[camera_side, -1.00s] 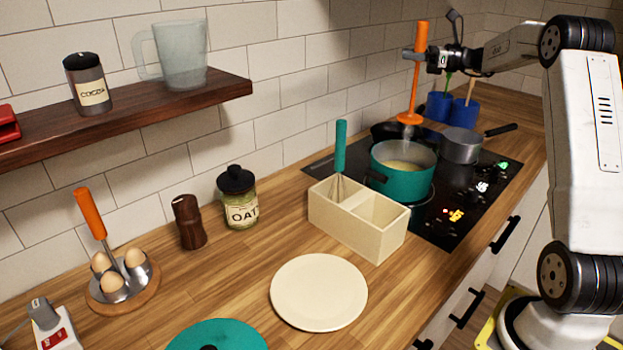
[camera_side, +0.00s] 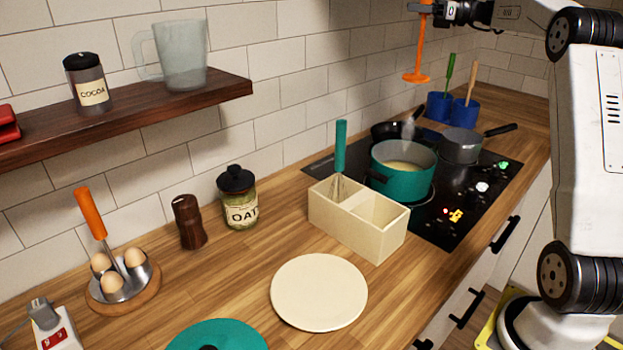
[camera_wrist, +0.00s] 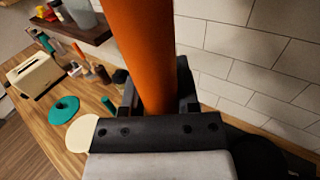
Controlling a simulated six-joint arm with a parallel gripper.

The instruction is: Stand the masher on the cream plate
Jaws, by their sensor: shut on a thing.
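The orange masher (camera_side: 418,62) hangs upright, its flat head down, high above the hob and well clear of the pots. My gripper (camera_side: 428,8) is shut on its handle near the top edge of the side view. In the wrist view the orange handle of the masher (camera_wrist: 145,50) fills the space between the fingers of my gripper (camera_wrist: 158,105). The cream plate (camera_side: 319,292) lies flat and empty on the wooden counter, in front of the cream divided box. It also shows in the wrist view (camera_wrist: 80,133), partly hidden by my gripper.
A teal pot (camera_side: 403,175) and a grey saucepan (camera_side: 462,146) stand on the hob. The cream divided box (camera_side: 358,228) holds a teal-handled whisk (camera_side: 341,148). A teal lid (camera_side: 217,338), an oat jar (camera_side: 239,200) and an egg stand (camera_side: 124,290) surround the plate. A shelf (camera_side: 130,110) juts from the wall.

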